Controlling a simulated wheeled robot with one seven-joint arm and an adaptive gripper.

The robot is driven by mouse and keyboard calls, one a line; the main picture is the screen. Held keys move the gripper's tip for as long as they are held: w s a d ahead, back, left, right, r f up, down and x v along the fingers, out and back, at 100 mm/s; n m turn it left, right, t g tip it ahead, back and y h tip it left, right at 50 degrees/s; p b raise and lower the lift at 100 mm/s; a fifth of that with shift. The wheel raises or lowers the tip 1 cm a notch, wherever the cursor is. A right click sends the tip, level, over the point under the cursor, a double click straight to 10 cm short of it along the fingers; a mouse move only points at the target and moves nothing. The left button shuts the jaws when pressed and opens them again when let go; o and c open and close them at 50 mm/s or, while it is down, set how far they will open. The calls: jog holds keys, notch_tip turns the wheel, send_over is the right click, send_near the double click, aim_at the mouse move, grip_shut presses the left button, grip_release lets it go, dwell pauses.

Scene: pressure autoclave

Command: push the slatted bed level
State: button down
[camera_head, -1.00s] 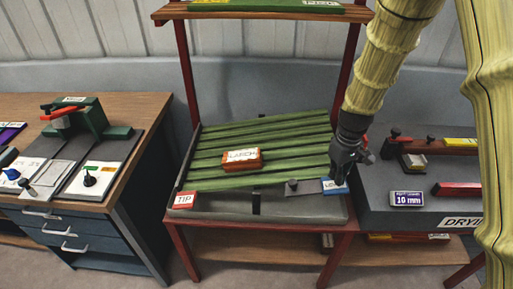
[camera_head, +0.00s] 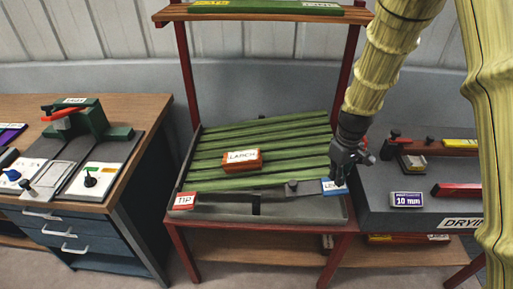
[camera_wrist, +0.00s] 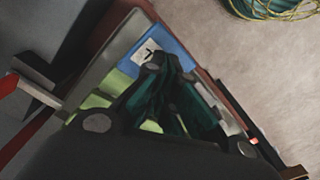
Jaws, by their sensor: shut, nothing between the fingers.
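The green slatted bed (camera_head: 265,150) lies in a grey tray on the red-framed stand, and its slats look slightly tilted. An orange block labelled LAMCH or similar (camera_head: 241,160) rests on the slats. My gripper (camera_head: 340,183) is shut and empty at the bed's front right corner, over the blue label plate (camera_head: 330,187). In the wrist view the gripper (camera_wrist: 160,65) points at the blue plate (camera_wrist: 158,42), with green slats (camera_wrist: 92,101) beside it. Whether the fingertips touch the plate cannot be told. A red TIP plate (camera_head: 183,201) sits at the front left corner.
A grey bench labelled DRYING (camera_head: 420,215) stands close on the right, with red blocks and a 10 mm sign (camera_head: 407,199). A wooden workbench with tools (camera_head: 150,105) stands on the left. A shelf (camera_head: 262,13) crosses above the bed. Red posts flank the bed.

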aim_at(332, 191)
jog(key=shift+f, duration=0.2)
jog(key=shift+f, duration=0.5)
jog(key=shift+f+b, duration=1.35)
jog(key=shift+f, duration=1.95)
jog(key=shift+r, duration=0.1)
jog(key=shift+r+p, duration=4.15)
jog(key=shift+r, duration=0.85)
jog(key=shift+f, duration=0.1)
